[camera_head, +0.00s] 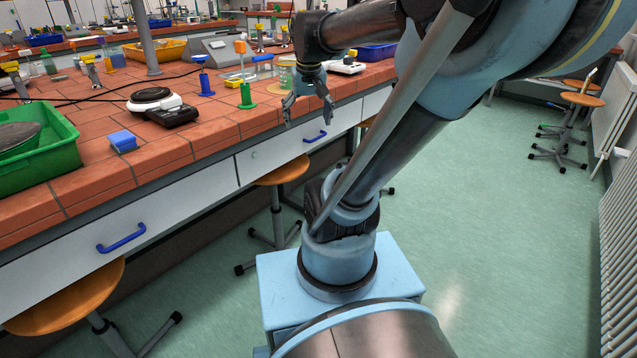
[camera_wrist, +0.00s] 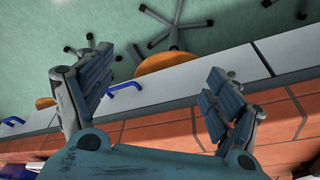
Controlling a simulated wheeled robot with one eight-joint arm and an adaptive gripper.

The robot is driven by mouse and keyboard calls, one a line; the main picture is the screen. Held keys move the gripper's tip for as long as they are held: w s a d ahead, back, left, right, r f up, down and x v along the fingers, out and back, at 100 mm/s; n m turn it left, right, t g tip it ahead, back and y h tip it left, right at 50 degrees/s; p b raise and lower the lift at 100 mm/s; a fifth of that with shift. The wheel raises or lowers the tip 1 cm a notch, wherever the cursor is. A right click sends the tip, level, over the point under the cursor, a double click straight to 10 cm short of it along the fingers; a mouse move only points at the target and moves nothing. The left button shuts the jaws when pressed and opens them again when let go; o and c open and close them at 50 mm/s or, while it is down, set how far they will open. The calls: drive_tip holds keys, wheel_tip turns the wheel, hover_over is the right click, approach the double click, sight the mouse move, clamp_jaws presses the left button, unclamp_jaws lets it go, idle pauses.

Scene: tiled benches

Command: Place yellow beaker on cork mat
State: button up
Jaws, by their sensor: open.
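My gripper (camera_head: 308,108) hangs open and empty by the front edge of the tiled bench, fingers pointing down. Its two spread fingers also show in the wrist view (camera_wrist: 160,88), with nothing between them. A clear beaker with a yellowish tint (camera_head: 286,76) stands upright on the bench just behind my gripper, partly hidden by it. A tan round patch that looks like the cork mat (camera_head: 276,89) lies at the beaker's base. The beaker seems to stand on it, but the overlap leaves this uncertain. My gripper appears apart from the beaker.
A green stand (camera_head: 246,95) and a blue stand (camera_head: 205,84) are left of the beaker. A black-and-white scale (camera_head: 158,106), a blue block (camera_head: 123,141) and a green crate (camera_head: 62,165) are further left. Stools (camera_head: 284,172) stand below the bench.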

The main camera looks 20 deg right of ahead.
drive_tip(key=s+f, duration=1.3)
drive_tip(key=shift+s+f+n+g, duration=0.15)
drive_tip(key=shift+f+n+g, duration=0.15)
drive_tip(key=shift+f+g, duration=0.1)
drive_tip(key=shift+w+f, duration=0.2)
drive_tip(key=shift+w, duration=0.25)
